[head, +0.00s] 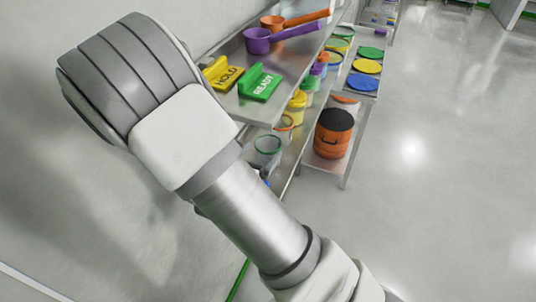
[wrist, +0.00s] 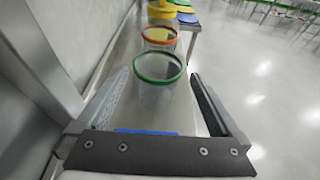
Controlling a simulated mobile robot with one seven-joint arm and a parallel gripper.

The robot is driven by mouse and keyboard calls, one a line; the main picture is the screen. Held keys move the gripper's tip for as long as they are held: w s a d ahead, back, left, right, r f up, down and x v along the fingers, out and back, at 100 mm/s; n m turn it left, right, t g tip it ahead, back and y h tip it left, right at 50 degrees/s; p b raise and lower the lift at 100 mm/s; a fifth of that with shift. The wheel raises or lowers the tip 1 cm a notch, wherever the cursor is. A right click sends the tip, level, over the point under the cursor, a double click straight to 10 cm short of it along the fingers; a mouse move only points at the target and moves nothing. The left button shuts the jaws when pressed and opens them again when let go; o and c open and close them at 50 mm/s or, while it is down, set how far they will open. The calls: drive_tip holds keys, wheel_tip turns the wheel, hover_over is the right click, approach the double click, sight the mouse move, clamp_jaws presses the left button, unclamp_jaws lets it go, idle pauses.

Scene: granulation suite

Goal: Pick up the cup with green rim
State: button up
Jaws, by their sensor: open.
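The cup with the green rim (wrist: 157,95) is clear and stands upright on a metal shelf in the wrist view, between and a little beyond my fingers. In the head view the same cup (head: 267,146) shows on the middle shelf, just past my arm. My gripper (wrist: 157,90) is open, with one finger on each side of the cup; I cannot tell whether either touches it. A blue thing (wrist: 146,132) shows low between the fingers.
A clear cup with an orange rim (wrist: 161,37) stands close behind the green-rimmed one, then a yellow container (wrist: 162,12). The shelf above (head: 262,104) holds a yellow HOLD sign (head: 222,73), a green READY sign (head: 260,84) and scoops. A wall runs along the left.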

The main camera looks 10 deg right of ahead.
sight(273, 139)
drive_tip(key=shift+x, duration=3.25)
drive_tip(key=shift+a+f, duration=0.1)
drive_tip(key=shift+a, duration=0.05)
drive_tip(key=c, duration=1)
drive_tip(key=shift+c, duration=0.2)
